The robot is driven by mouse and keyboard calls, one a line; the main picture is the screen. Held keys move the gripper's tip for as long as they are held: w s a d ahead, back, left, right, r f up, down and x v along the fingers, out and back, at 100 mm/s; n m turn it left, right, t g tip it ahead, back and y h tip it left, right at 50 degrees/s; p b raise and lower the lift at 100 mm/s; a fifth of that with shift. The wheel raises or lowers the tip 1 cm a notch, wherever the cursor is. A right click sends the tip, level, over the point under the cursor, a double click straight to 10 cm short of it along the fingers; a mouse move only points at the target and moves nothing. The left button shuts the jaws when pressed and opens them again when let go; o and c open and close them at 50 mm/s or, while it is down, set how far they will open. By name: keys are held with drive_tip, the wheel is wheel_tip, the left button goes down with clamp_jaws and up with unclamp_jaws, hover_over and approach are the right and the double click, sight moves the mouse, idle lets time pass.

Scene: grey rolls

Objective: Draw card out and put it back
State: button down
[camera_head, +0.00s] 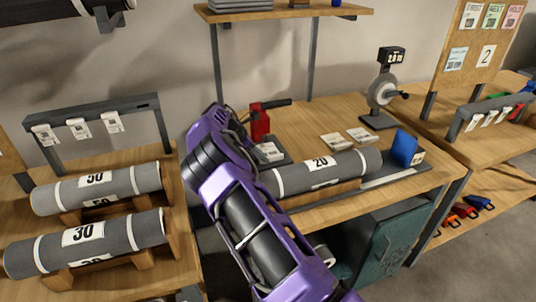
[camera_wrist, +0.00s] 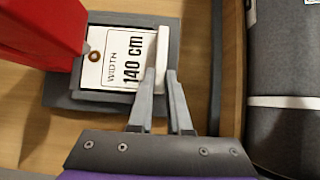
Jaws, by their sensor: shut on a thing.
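A white card (camera_wrist: 112,58) marked "WIDTH 140 cm", with a brown-ringed hole, lies in a grey holder (camera_wrist: 75,100) in the wrist view. My gripper (camera_wrist: 162,74) is shut on the card's raised white edge at its right side. In the head view the card (camera_head: 269,151) shows on the bench beside the red device (camera_head: 260,124). My purple arm hides the gripper's fingers there. I cannot tell whether the card is still fully seated in the holder.
The red device (camera_wrist: 40,35) stands close left of the card. A grey roll labelled 20 (camera_head: 322,163) lies to the right on the bench. Two loose cards (camera_head: 347,138), a blue block (camera_head: 404,148) and a dial stand (camera_head: 383,92) are beyond.

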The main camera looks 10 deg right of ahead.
drive_tip(key=shift+s+r, duration=0.1)
idle(0.3)
drive_tip(key=shift+s+d+r+p, duration=0.1)
drive_tip(key=shift+s+d+p, duration=0.15)
drive_tip(key=shift+s+p, duration=0.55)
drive_tip(key=shift+s+d+r+p, duration=0.1)
drive_tip(key=shift+s+d+p, duration=0.15)
drive_tip(key=shift+s, duration=1.05)
